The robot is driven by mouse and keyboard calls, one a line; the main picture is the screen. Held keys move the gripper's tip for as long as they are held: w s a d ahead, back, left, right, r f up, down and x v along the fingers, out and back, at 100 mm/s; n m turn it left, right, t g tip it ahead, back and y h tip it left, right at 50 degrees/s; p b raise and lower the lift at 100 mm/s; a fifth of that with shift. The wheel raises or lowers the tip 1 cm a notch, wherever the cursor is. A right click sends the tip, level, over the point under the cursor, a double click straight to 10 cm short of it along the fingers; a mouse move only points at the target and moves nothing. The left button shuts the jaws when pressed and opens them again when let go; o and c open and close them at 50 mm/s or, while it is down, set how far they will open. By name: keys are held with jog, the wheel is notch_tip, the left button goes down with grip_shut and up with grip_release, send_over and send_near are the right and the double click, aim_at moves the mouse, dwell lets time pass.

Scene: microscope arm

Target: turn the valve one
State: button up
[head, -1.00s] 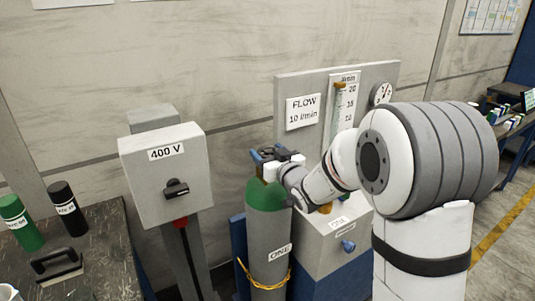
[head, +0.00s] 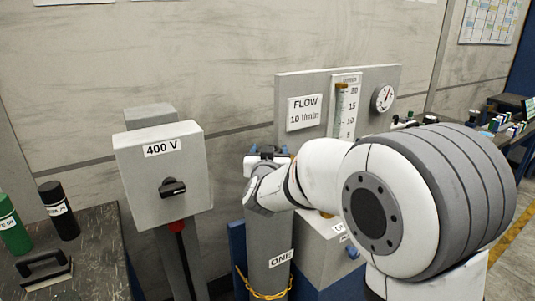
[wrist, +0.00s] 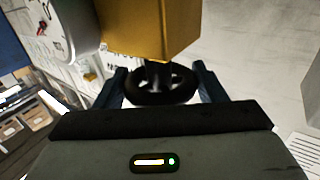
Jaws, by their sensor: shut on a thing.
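The grey gas cylinder (head: 266,238) labelled ONE stands upright at the centre of the head view. My wrist covers its shoulder and top. In the wrist view, a black valve handwheel (wrist: 160,90) sits between my two blue fingers, beside a brass-coloured block (wrist: 150,32). My gripper (wrist: 162,82) is shut on the handwheel, one finger on each side. In the head view my gripper (head: 268,152) is at the cylinder's top, and the handwheel is hidden there.
A grey box marked 400 V (head: 165,170) with a black switch stands to the left. A flow panel (head: 306,112) with a scale and a round gauge (head: 383,98) stands behind. A yellow chain (head: 264,292) runs around the cylinder. A dark bench (head: 90,250) is at left.

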jog(key=m+h+p, duration=0.1)
jog(key=h, duration=0.1)
jog(key=m+h+p, duration=0.1)
jog(key=h, duration=0.1)
jog(key=shift+a+r+p, duration=0.15)
jog(key=shift+r+p, duration=0.05)
jog(key=shift+p, duration=0.15)
jog(key=m+g+h+p, duration=0.1)
jog(key=m+h+p, duration=0.1)
jog(key=m+h, duration=0.1)
jog(key=shift+g+h+p, duration=0.4)
jog(key=m+g+h+p, duration=0.2)
jog(key=m+g+h, duration=0.1)
jog(key=m+g+h+p, duration=0.2)
jog(key=m+h, duration=0.1)
jog(key=h, duration=0.1)
jog(key=shift+f+g, duration=0.2)
jog(key=shift+g, duration=0.5)
jog(key=o, duration=1)
jog(key=b+v, duration=0.1)
jog(key=v, duration=0.6)
jog(key=shift+s+a, duration=0.2)
